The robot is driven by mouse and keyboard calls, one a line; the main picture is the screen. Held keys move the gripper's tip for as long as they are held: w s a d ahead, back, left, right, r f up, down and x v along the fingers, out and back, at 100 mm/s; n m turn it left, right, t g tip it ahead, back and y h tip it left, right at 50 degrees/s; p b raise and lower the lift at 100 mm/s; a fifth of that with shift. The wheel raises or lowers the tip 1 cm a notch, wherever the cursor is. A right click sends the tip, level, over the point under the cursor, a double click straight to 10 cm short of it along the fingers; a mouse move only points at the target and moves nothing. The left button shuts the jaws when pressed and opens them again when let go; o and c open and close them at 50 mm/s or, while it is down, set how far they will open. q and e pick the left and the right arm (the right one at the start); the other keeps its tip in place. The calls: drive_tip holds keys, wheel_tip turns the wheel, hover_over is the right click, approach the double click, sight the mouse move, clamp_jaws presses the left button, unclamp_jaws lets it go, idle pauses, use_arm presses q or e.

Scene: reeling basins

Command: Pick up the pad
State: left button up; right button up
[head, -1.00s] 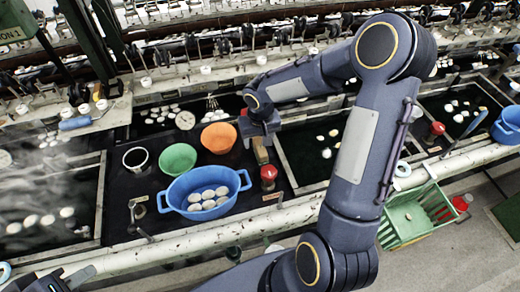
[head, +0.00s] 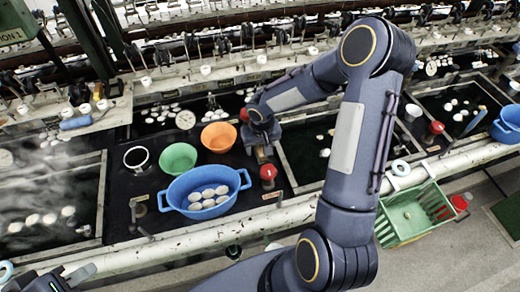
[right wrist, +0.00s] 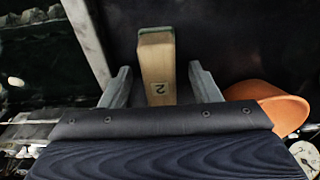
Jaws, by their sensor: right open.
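The pad looks like a pale wooden block marked "2" (right wrist: 157,62). It stands on the dark bench plate between the spread fingers of my right gripper (right wrist: 159,72), with a gap on each side in the right wrist view. In the head view, my right gripper (head: 262,146) points down over the pad (head: 264,157), between the orange bowl and the red-capped jar, and partly hides it. My right gripper is open. My left gripper (head: 62,276) is only partly in view at the lower left corner, away from the pad, and its jaws are unclear.
An orange bowl (head: 218,136) is close left of my right gripper. A red-capped jar (head: 268,174) stands just in front. A green bowl (head: 178,158) and a blue basin (head: 171,206) of white cocoons are further left. A pale pipe (head: 150,246) runs along the front edge.

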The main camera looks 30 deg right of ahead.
drive_tip(key=shift+f+b, duration=0.15)
drive_tip(key=shift+b, duration=0.15)
idle(0.4)
drive_tip(key=c, duration=1.1)
drive_tip(key=shift+r+p, duration=0.2)
drive_tip(key=shift+p, duration=0.15)
wheel_tip(320, 180, up, 3)
drive_tip(key=shift+w+d+r, duration=0.1)
drive_tip(key=shift+w+r, duration=0.05)
drive_tip(key=s+a+r+b, duration=0.3)
drive_tip(key=s+a+r, duration=0.2)
drive_tip(key=a+r, duration=0.5)
drive_tip(key=a, duration=0.3)
drive_tip(key=shift+a, duration=0.15)
